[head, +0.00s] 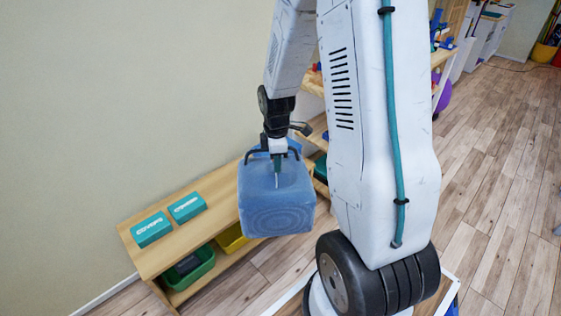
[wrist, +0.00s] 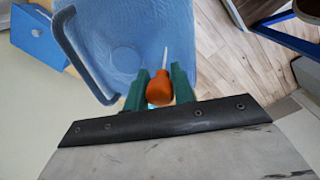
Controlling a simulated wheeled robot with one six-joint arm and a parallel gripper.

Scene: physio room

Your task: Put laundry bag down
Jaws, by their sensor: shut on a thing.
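The laundry bag (head: 277,207) is a translucent blue, box-shaped bag with dark handles. It hangs upright below my gripper (head: 277,163), which is shut on it. In the head view the bag covers the right part of a low wooden bench (head: 205,220); I cannot tell whether it touches the bench. In the wrist view the bag (wrist: 125,50) fills the upper middle, with one dark handle at its left. The green fingers of my gripper (wrist: 160,90) show there, with an orange piece with a pale stem between them. The bag's underside is hidden.
Two teal boxes (head: 153,229) (head: 187,207) lie on the bench's left part, with bare wood beside them. A green bin (head: 190,268) and a yellow bin (head: 232,239) sit underneath. A wall stands behind. Open wooden floor (head: 505,190) lies at the right.

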